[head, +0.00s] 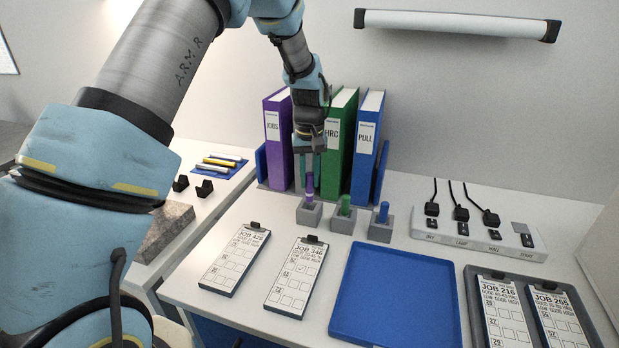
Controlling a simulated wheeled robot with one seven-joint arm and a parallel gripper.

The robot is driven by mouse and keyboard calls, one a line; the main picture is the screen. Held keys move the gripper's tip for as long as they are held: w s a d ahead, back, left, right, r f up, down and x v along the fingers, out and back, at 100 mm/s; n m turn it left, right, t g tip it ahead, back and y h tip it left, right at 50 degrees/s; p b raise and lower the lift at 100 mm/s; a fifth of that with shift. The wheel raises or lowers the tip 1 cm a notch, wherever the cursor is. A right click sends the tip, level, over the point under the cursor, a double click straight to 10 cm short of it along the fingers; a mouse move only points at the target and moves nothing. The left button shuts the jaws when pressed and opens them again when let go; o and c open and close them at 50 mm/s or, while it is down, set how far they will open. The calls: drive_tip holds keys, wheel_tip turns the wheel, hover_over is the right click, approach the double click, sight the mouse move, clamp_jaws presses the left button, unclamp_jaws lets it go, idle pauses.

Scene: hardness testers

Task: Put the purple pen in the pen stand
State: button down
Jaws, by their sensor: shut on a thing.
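The purple pen (310,186) stands upright at the leftmost grey pen stand (309,215), its lower end at or in the stand's top. My gripper (308,170) is above it, pointing down, with its fingers shut on the pen's upper part. Whether the pen touches the bottom of the stand is hidden. Two more grey stands are to the right: one holds a green pen (345,205), the other a blue pen (383,212).
Purple (277,140), green (340,150) and blue (367,150) binders stand close behind my gripper. Clipboards (235,258) (297,277) and an empty blue tray (395,300) lie in front. A power strip (478,230) is at the right.

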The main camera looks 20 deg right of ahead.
sight(310, 200)
drive_tip(key=shift+f, duration=0.3)
drive_tip(key=shift+f+b, duration=1.3)
drive_tip(key=shift+f, duration=0.85)
drive_tip(key=c, duration=0.6)
unclamp_jaws()
drive_tip(key=shift+r, duration=0.1)
wheel_tip(310, 200, up, 11)
drive_tip(key=shift+f+b, duration=0.1)
drive_tip(key=shift+b, duration=1.15)
